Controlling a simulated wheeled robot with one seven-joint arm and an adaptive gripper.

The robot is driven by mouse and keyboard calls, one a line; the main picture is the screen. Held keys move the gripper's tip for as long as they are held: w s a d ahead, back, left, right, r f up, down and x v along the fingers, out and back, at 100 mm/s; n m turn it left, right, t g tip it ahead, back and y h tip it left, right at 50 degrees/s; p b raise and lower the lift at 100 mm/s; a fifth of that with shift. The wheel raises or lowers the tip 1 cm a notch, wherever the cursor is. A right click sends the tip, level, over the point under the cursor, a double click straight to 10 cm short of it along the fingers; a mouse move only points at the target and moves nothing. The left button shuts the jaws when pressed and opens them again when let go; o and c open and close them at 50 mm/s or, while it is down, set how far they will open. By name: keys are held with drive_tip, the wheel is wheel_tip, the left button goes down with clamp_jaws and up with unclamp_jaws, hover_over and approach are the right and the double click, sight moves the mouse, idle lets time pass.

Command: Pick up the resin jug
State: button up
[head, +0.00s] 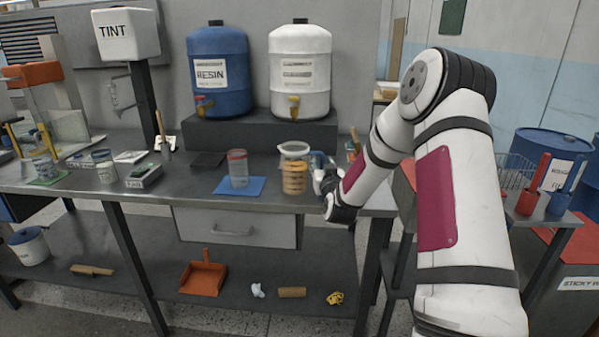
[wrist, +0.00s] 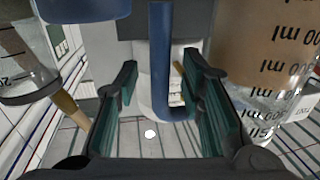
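My gripper (head: 324,182) is just right of the jug, partly hidden by my arm. In the wrist view my gripper (wrist: 162,100) is open, with a blue upright bar (wrist: 159,60), apparently the handle, between its fingers. I cannot tell whether they touch it. A tan-filled vessel with ml marks (wrist: 265,75) fills the right of the wrist view.
A clear cup (head: 238,168) stands on a blue mat (head: 252,187) left of the jug. The blue resin drum (head: 220,105) and a white drum (head: 301,105) stand on a raised block behind. In the wrist view, another graduated vessel (wrist: 22,65) is at left.

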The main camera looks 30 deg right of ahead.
clamp_jaws()
drive_tip(key=shift+r, duration=0.2)
